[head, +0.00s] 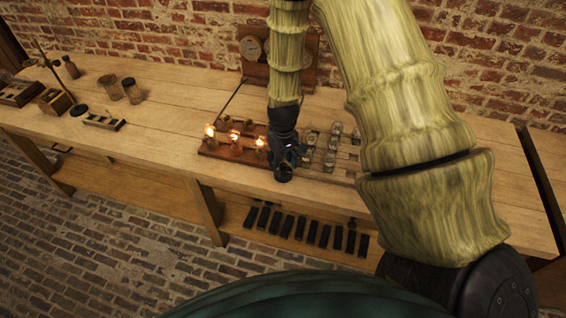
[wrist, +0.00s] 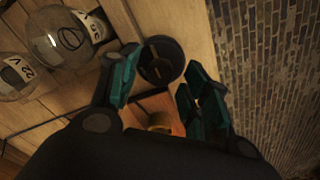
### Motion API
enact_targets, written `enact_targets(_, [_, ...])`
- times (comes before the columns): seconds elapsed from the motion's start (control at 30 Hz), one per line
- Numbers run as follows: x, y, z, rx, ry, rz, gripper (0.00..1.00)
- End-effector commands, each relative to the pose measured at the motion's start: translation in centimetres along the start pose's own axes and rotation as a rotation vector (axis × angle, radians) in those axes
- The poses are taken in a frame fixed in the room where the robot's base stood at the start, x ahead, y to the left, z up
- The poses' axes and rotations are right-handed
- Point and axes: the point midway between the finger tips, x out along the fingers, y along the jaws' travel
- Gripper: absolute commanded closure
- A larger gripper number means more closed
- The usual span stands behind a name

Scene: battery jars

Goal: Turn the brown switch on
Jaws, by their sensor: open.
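In the wrist view, a round dark switch (wrist: 159,60) with a short brownish bar across its face sits on the pale wood near the bench edge. It shows just beyond and between my fingertips. Its base looks nearly black, so I cannot tell for sure that it is the brown switch, nor which way it is set. My gripper (wrist: 158,88) is open, with teal finger pads apart and nothing between them. In the head view, my gripper (head: 284,168) is low over the bench's front edge, right of the lit lamps, and hides the switch there.
Three glowing lamps (head: 234,136) stand on a brown board just left of my gripper. Several glass jars (head: 331,152) stand close to its right; a labelled jar (wrist: 66,37) is near my left finger. A brass-coloured knob (wrist: 160,122) shows below the switch. Dark blocks (head: 300,228) line the lower shelf.

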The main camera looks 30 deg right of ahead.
Motion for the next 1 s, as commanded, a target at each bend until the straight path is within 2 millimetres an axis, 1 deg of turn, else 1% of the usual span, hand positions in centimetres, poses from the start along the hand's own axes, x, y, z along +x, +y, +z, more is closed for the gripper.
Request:
enact_targets(0.17, [-1.1,0.0,-0.1,-0.001,0.001,0.0,0.53])
enact_targets(0.7, [-8.7,0.0,-0.1,0.0,0.004,0.001,0.53])
enact_targets(0.83, [-10.3,0.0,-0.1,0.0,0.002,0.001,0.53])
enact_targets(1.0, [-11.5,0.0,-0.1,0.0,0.001,0.0,0.53])
